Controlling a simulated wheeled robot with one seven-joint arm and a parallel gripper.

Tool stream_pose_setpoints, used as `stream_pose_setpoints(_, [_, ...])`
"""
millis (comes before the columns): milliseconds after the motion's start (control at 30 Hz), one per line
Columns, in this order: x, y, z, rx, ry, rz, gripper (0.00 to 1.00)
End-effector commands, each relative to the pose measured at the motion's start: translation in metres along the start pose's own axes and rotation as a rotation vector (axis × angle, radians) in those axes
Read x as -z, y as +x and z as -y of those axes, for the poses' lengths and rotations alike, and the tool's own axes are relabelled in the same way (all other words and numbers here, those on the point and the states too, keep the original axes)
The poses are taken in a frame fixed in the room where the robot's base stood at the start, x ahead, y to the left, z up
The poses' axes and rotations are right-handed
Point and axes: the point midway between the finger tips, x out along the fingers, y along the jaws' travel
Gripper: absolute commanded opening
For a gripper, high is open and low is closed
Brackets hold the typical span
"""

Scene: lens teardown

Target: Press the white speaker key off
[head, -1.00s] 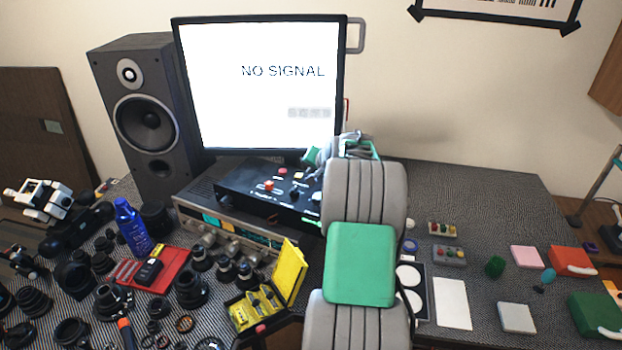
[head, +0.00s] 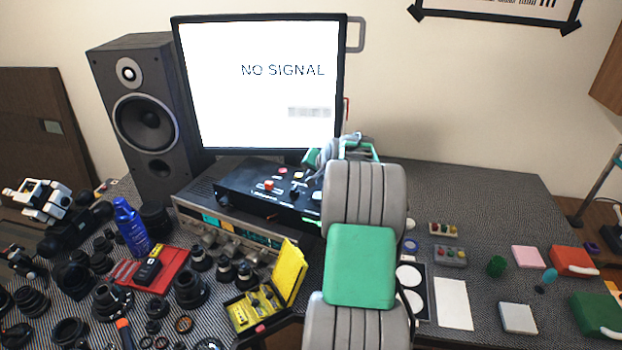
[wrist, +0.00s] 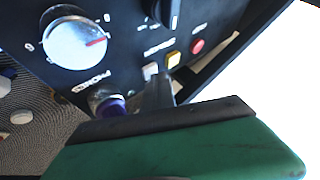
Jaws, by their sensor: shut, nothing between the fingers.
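The black control box (head: 245,190) stands on the stacked gear below the monitor. In the wrist view its panel shows a small white key (wrist: 150,71), a yellow key (wrist: 173,59) beside it and a round red button (wrist: 197,46) further right. My gripper (wrist: 158,92) is shut and empty. Its fingertips are at the panel, just below the white and yellow keys. I cannot tell whether they touch the white key. In the head view my arm hides the right part of the box, and the fingertips are hard to make out.
A silver knob (wrist: 75,42), a black knob (wrist: 172,12) and a purple-tipped part (wrist: 110,106) sit around the keys. The monitor (head: 265,100) stands behind, with a speaker (head: 145,115) to its left. Lenses and a yellow case (head: 290,272) crowd the front left.

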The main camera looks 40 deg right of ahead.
Motion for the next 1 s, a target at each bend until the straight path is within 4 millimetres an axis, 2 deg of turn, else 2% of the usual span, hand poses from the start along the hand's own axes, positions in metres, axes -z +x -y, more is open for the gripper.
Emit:
stream_pose_setpoints(467, [0.005, -0.007, 0.005, 0.000, 0.000, 0.000, 0.00])
stream_pose_setpoints(1000, [0.035, -0.048, 0.035, 0.000, -0.001, 0.000, 0.00])
